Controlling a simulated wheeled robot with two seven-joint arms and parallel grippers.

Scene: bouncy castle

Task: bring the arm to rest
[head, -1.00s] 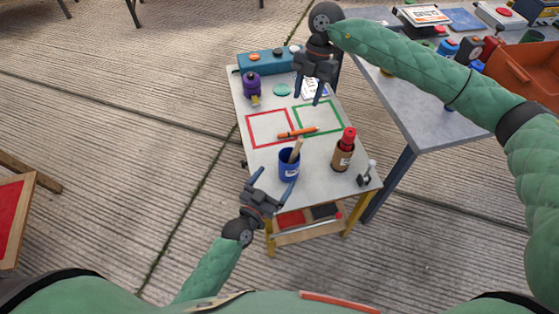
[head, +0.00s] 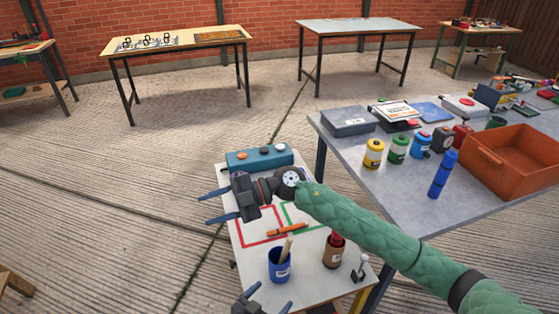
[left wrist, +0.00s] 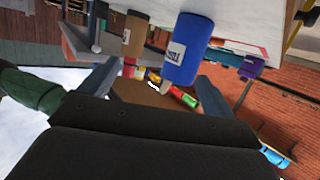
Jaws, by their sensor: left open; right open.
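My right gripper (head: 205,209) is open and empty. Its arm reaches in from the right across the small white table (head: 305,262), and its fingers point left past the table's left edge. My left gripper (head: 271,296) is partly cut off at the bottom of the head view, at the near side of the table. In the left wrist view my left gripper (left wrist: 158,72) is open, with nothing between its fingers. The blue cup (head: 279,266) stands just beyond it and shows close up in the left wrist view (left wrist: 187,48).
The white table holds a brown holder (head: 333,254) with a red-topped item, an orange marker (head: 286,230) and a blue box (head: 260,158). A grey table (head: 400,200) at right carries jars, a blue bottle (head: 443,174) and an orange bin (head: 515,158). Floor at left is open.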

